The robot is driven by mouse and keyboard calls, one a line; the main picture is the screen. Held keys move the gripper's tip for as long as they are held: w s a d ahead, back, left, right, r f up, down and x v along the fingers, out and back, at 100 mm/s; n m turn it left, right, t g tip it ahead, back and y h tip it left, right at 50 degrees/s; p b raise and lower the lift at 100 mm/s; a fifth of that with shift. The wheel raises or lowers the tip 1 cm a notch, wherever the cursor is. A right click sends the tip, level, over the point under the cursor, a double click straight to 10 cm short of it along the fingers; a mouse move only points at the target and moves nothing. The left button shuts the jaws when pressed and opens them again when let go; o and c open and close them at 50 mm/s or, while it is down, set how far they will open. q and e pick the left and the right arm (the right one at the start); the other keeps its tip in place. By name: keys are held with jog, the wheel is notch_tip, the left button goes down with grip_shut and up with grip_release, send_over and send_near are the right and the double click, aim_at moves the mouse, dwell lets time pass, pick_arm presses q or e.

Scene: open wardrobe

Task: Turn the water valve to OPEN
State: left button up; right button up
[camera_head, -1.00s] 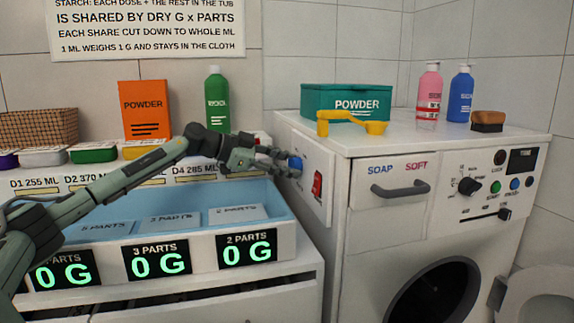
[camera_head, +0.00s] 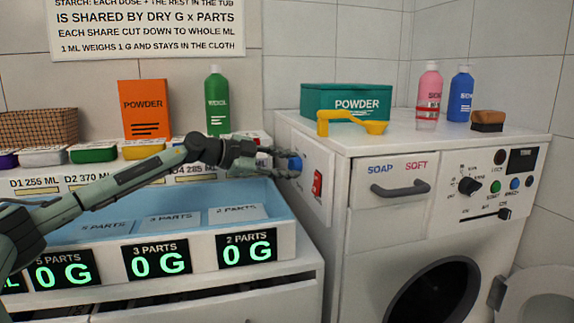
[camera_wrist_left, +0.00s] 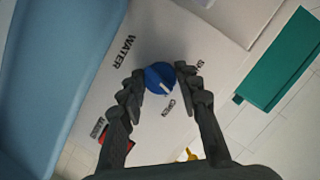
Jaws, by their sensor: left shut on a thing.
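The water valve is a round blue knob (camera_head: 295,163) on the left side panel of the white washing machine. It also shows in the left wrist view (camera_wrist_left: 159,77), with a pale pointer line on its face. The word WATER is printed on one side of it, and OPEN stands just below the knob there. Another label beside it is partly hidden by a finger. My left gripper (camera_head: 285,163) is shut on the knob, one finger on each side. My right gripper is not in view.
A red switch (camera_head: 317,184) sits right of the knob on the same panel. The blue tub (camera_head: 90,232) with its displays lies under my left arm. A yellow scoop (camera_head: 350,122) and a teal powder box (camera_head: 346,102) stand on the machine top.

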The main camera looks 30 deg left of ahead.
pick_arm(q)
jog(key=shift+s+d+m+t+y+b, duration=0.1)
jog(key=shift+m+t+y+b, duration=0.15)
jog(key=shift+m+t, duration=0.75)
jog(key=shift+m+t+y+b, duration=0.15)
jog(key=shift+m+t+b, duration=0.15)
jog(key=shift+m, duration=1.3)
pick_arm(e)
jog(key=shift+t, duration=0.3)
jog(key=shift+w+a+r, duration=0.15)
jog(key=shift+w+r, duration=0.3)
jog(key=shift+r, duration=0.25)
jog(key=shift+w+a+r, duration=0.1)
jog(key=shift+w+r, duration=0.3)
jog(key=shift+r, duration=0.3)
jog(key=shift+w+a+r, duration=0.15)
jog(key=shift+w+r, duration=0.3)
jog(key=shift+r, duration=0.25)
pick_arm(q)
jog(key=o, duration=1.2)
jog(key=shift+c, duration=0.2)
